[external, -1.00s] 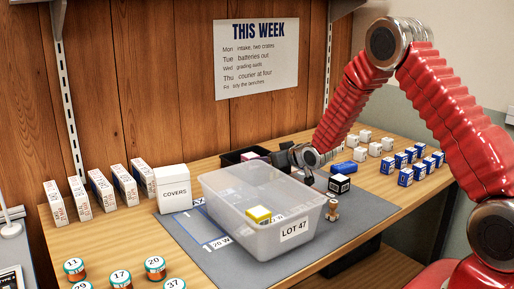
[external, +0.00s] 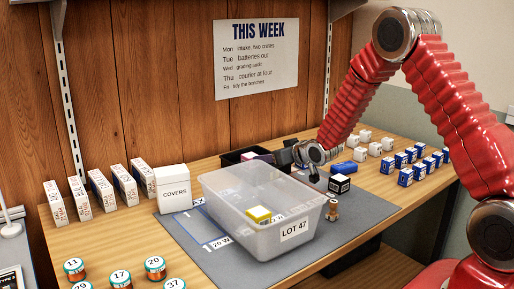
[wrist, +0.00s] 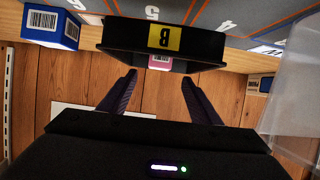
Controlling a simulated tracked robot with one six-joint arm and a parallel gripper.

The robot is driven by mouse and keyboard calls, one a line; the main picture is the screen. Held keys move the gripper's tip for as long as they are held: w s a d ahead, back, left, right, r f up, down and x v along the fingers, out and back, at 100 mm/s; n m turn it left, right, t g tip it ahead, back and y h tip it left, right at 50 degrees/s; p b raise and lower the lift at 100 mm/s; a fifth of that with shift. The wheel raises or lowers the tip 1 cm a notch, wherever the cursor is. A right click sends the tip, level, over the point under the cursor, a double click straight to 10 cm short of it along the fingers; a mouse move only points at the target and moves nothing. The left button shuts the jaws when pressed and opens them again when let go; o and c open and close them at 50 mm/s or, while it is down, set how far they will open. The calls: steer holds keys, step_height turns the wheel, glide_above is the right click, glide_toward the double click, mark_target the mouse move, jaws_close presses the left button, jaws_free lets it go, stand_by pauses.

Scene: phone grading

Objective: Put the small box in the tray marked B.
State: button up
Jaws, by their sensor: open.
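The black tray (wrist: 120,40) with a yellow B label shows upside down at the top of the wrist view. It stands at the back of the bench in the external view (external: 229,158). A small pink box (wrist: 160,63) with a pale label shows at the tray's rim and appears to sit inside it; only part of it is visible. Its pinkish top also shows in the external view (external: 250,155). My gripper (wrist: 159,78) is open and empty, its fingers spread on either side of the pink box in the picture, apparently clear of it.
A clear crate (external: 294,245) marked LOT 47 holds a yellow box (external: 258,214). A black-and-white cube (external: 339,184), a blue box (external: 342,168) and a small stamp-like piece (external: 332,211) stand right of it. Several white and blue boxes are farther right.

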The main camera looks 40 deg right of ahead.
steer(key=s+a+r+g, duration=0.3)
steer(key=s+r+g, duration=0.1)
steer(key=s+r, duration=1.5)
steer(key=s+a+r+g, duration=0.1)
steer(key=s+a+g, duration=0.1)
steer(key=s, duration=1.2)
steer(key=s+a+r+g, duration=0.1)
steer(key=s+a, duration=0.2)
steer(key=s, duration=1.1)
steer(key=shift+r+g, duration=0.4)
steer(key=shift+o, duration=0.6)
steer(key=shift+s, duration=0.1)
